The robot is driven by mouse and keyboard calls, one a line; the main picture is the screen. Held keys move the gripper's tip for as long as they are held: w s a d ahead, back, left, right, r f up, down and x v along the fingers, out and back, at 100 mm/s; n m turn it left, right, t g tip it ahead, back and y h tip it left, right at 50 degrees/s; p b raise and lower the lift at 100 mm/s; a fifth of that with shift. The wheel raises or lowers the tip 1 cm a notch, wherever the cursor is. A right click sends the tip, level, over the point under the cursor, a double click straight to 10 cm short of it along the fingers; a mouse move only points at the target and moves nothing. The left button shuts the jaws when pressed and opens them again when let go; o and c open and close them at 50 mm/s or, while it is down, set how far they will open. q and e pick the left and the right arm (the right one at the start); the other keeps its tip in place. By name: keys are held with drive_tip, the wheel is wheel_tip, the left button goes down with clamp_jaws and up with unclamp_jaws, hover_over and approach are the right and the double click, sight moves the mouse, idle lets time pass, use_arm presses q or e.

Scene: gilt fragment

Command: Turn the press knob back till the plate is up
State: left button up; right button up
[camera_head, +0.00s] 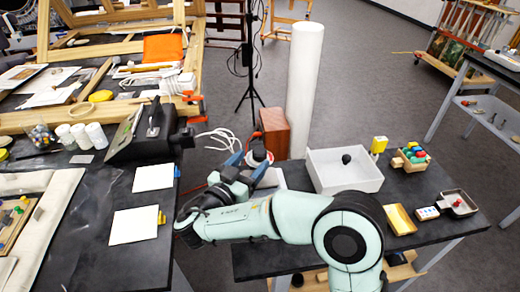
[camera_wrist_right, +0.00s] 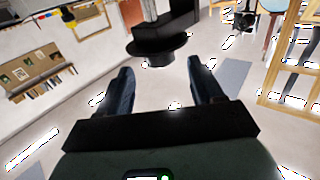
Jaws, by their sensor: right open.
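My right gripper (camera_head: 250,163) is open, its blue fingers apart, at the left end of the right-hand table. In the right wrist view, a black round knob (camera_wrist_right: 157,47) on a dark post appears beyond the open fingers (camera_wrist_right: 159,88), above the middle of the gap. The fingers are not closed around it. In the head view, a small round pale-and-red part shows by the fingertips; I cannot tell whether it belongs to the press. The plate cannot be made out, so its height is unclear. My left gripper is not in view.
A white bin (camera_head: 345,182) with a dark round item stands right of the gripper. A brown wooden box (camera_head: 273,132) and a tall white roll (camera_head: 304,85) are behind. A black device (camera_head: 140,135) and white sheets (camera_head: 134,225) lie on the left table.

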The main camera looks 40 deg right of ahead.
sight(256, 157)
drive_tip(key=x, duration=0.5)
drive_tip(key=shift+d+p, duration=0.1)
drive_tip(key=shift+p, duration=0.2)
